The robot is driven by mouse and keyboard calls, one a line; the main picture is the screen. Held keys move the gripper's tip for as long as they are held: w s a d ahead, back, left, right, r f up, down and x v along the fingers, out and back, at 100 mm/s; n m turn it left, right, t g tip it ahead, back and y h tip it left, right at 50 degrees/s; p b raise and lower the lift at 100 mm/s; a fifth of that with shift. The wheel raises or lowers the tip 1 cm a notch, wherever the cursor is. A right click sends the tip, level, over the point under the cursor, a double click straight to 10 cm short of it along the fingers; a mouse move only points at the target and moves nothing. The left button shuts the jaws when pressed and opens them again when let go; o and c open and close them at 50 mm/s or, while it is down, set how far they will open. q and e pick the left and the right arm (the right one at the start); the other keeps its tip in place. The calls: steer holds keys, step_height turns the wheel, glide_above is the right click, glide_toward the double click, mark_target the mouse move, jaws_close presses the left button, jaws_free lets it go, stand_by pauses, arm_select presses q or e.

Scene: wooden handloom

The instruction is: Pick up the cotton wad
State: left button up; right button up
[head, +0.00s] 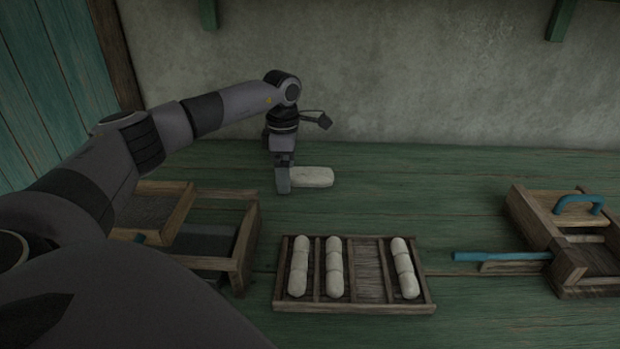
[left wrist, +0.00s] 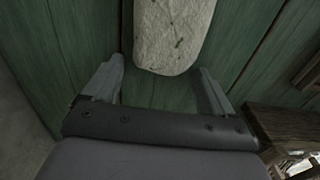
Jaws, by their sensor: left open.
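The cotton wad (head: 315,177) is a pale, rounded block lying flat on the green table near the back wall. In the left wrist view the wad (left wrist: 173,32) is speckled, and its near end lies just beyond and between the two fingertips. My left gripper (head: 283,182) points down at the wad's left end in the head view. In the left wrist view the left gripper (left wrist: 160,75) is open, with one finger to each side and nothing between the pads. I cannot tell whether the fingers touch the wad. My right gripper is not in view.
A slotted wooden tray (head: 355,307) holds white rolls in several slots; one slot is empty. A wooden box frame (head: 245,240) stands at the left. A wooden device with a blue handle (head: 580,203) and a blue rod (head: 500,256) are at the right.

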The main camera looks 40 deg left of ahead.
arm_select(q)
steer(key=shift+c, duration=0.4)
steer(key=c, duration=1)
steer(key=shift+c, duration=0.2)
steer(key=shift+r, duration=0.1)
steer(key=shift+r, duration=0.25)
step_height(320, 180, up, 10)
steer(key=p, duration=0.1)
steer(key=shift+f, duration=0.25)
